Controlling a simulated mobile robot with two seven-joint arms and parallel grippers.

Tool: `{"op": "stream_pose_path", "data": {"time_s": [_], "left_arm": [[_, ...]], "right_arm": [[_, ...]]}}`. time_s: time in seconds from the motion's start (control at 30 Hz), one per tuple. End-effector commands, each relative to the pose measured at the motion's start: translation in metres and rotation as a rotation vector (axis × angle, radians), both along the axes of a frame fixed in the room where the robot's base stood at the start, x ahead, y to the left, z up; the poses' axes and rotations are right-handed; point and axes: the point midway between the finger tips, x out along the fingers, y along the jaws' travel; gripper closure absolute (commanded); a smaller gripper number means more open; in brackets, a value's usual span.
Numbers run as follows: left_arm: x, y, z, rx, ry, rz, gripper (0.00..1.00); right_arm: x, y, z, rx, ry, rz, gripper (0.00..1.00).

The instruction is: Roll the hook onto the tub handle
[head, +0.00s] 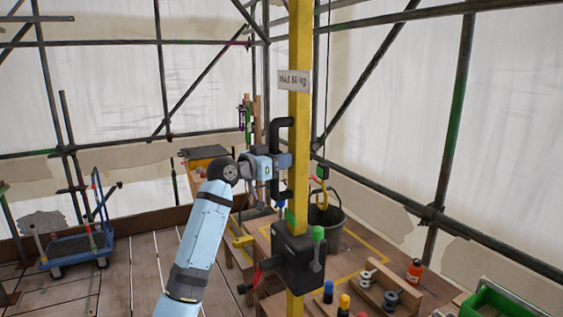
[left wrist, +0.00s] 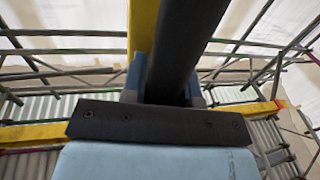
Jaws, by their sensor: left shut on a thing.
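A yellow hook (head: 320,194) hangs on a thin dark line (head: 316,110) just right of the yellow post. It shows in front of or over the dark tub (head: 334,222); I cannot tell whether it touches the tub. The tub's handle is not clear at this size. My left gripper (head: 283,161) is shut on a black upright handle (head: 276,132) beside the yellow post (head: 299,130). In the left wrist view the dark handle bar (left wrist: 185,45) runs between the blue fingers of the gripper (left wrist: 165,85). My right gripper is not in view.
A black box (head: 297,258) with a green-knobbed lever (head: 317,240) sits on the post. A wooden bench (head: 358,262) holds bottles and small parts. A blue trolley (head: 78,246) stands at the left. A sign (head: 294,80) reads about 1443.60 kg, blurred. Scaffold poles surround the deck.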

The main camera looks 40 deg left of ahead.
Motion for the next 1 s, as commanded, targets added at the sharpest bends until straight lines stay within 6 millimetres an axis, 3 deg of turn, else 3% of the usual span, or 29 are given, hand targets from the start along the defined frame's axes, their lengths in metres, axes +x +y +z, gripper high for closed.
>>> {"op": "stream_pose_path", "data": {"time_s": [0.03, 0.13, 0.53, 1.0], "left_arm": [[0.000, 0.000, -0.001, 0.001, 0.003, -0.001, 0.70], [0.000, 0.000, -0.001, 0.000, 0.002, -0.001, 0.47], [-0.008, 0.002, -0.002, 0.002, 0.001, 0.001, 0.47], [-0.104, 0.021, -0.004, 0.004, 0.001, 0.001, 0.47]], "right_arm": [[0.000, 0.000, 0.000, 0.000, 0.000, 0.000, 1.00], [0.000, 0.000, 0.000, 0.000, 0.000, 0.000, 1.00], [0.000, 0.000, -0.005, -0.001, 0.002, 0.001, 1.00], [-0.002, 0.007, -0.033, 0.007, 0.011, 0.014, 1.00]]}}
